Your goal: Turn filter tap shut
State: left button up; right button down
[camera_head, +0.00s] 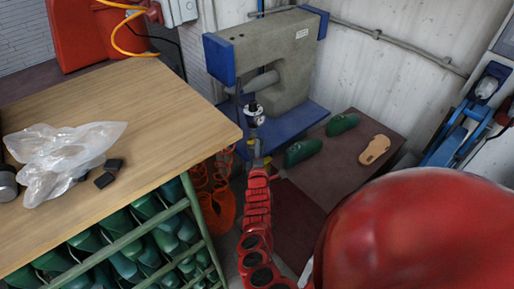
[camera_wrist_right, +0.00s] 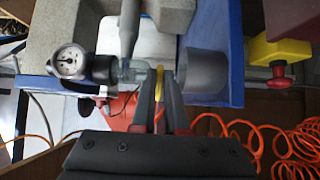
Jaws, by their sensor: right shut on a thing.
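The filter tap has a yellow lever (camera_wrist_right: 159,84), seen nearly edge-on between my fingertips in the right wrist view. My right gripper (camera_wrist_right: 160,105) is shut on this yellow lever. Left of it are a clear filter bowl (camera_wrist_right: 133,72) and a round white pressure gauge (camera_wrist_right: 68,62). In the head view my right arm reaches up from the bottom, with the right gripper (camera_head: 257,162) just below the gauge (camera_head: 253,109) at the press. The lever's exact angle is hard to tell. My left gripper is not in view.
A grey press (camera_head: 285,65) with blue plates stands behind the tap. Green shoe lasts (camera_head: 303,152) and a tan sole (camera_head: 374,149) lie on the brown bench at right. A wooden table (camera_head: 150,100) with a plastic bag is at left. Orange coiled hose (camera_wrist_right: 285,125) hangs close by.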

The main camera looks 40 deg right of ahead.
jog(key=c, duration=0.9)
grip_release()
jog(key=shift+c, duration=0.2)
jog(key=v, duration=1.7)
jog(key=shift+s+p, duration=0.2)
jog(key=shift+p, duration=0.25)
jog(key=shift+a+f, duration=0.1)
jog(key=shift+a, duration=0.05)
